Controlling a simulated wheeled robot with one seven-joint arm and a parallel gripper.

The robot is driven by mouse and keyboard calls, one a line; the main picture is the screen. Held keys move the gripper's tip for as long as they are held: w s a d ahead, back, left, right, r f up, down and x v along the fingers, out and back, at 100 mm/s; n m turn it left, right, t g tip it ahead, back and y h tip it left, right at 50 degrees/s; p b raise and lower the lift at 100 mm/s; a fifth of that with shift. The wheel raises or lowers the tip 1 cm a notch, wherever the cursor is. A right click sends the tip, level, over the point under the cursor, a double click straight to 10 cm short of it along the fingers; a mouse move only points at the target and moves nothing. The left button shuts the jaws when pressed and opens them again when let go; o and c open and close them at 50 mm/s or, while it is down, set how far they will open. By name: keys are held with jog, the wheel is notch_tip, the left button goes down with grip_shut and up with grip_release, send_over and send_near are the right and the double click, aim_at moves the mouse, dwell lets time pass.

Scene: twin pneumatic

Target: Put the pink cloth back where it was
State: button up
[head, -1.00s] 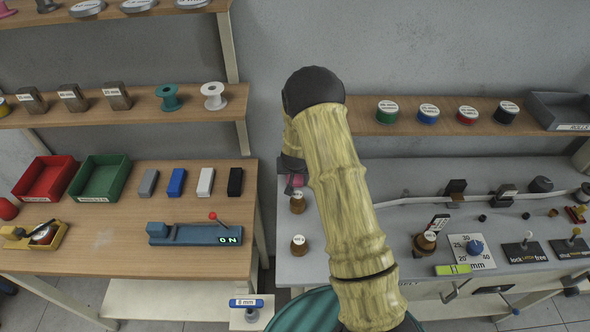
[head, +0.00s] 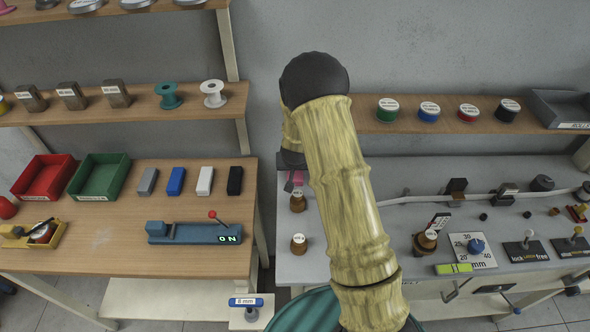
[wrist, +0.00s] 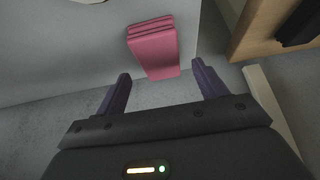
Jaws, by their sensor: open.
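The pink cloth (wrist: 153,48) is a folded pink block in the wrist view. It lies at the edge of the grey bench (wrist: 85,60), just beyond my fingertips. My gripper (wrist: 160,84) is open, its two dark fingers apart with nothing between them. In the head view a small part of the pink cloth (head: 298,178) shows below my wrist at the left end of the grey bench (head: 340,230). My arm hides much of that spot, and my fingers are mostly hidden there.
The wooden bench (head: 110,240) is to the left, across a narrow gap. A shelf with several spools (head: 429,111) is above the grey bench.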

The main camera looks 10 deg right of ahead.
jog(key=v, duration=0.8)
jog(key=shift+b, duration=0.3)
jog(key=s+r+n+g, duration=0.1)
jog(key=s+r, duration=0.3)
jog(key=s, duration=0.7)
jog(key=s+d+r+n+g+y, duration=0.1)
jog(key=s+r, duration=0.4)
jog(key=s, duration=0.7)
jog(key=shift+s+r+g, duration=0.2)
jog(key=shift+s+g, duration=0.05)
jog(key=shift+g, duration=0.35)
